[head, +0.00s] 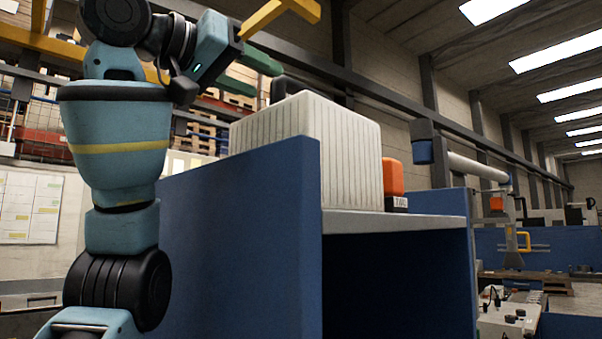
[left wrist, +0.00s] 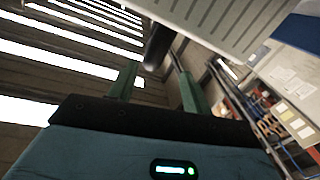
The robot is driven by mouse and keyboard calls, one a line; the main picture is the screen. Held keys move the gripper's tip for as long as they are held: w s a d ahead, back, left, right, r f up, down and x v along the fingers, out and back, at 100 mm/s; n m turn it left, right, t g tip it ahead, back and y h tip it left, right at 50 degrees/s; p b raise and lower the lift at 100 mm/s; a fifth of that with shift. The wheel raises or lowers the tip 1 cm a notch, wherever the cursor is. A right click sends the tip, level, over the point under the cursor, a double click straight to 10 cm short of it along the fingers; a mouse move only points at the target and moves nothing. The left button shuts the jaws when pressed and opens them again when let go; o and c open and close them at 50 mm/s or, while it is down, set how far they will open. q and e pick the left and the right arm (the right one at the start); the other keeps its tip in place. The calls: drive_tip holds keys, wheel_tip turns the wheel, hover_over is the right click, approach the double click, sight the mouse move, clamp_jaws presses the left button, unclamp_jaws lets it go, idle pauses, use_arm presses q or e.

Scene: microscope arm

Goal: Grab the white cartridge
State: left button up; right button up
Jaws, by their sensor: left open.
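The white cartridge (head: 310,150) is a large white ribbed box standing upright on a grey shelf top (head: 395,222). A black handle (head: 291,86) rises from its top. My left gripper (head: 266,82), with green fingers, is open just left of the handle, above the cartridge's top. In the left wrist view, the gripper (left wrist: 158,72) has its fingers apart, with the black handle (left wrist: 160,45) ahead between their tips. The ribbed side of the cartridge (left wrist: 225,25) fills the upper right there. I cannot tell whether the fingers touch the handle. My right gripper is not in view.
Blue panels (head: 245,240) support the shelf top. An orange block on a dark labelled base (head: 393,178) stands close right of the cartridge. A yellow beam (head: 280,15) shows above my left gripper. A blue-and-grey jointed arm (head: 465,165) extends farther right.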

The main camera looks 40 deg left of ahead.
sight(293, 88)
use_arm(q)
drive_tip(key=shift+s+d+r, duration=0.1)
drive_tip(key=shift+d, duration=0.05)
drive_tip(key=shift+w+d, duration=0.15)
drive_tip(key=shift+w, duration=1.2)
drive_tip(key=shift+w+d, duration=0.2)
drive_tip(key=shift+w, duration=0.65)
drive_tip(key=shift+w+d, duration=0.2)
drive_tip(key=shift+w, duration=0.65)
drive_tip(key=shift+w+d, duration=0.2)
drive_tip(key=shift+w, duration=0.65)
drive_tip(key=shift+s, duration=0.1)
clamp_jaws()
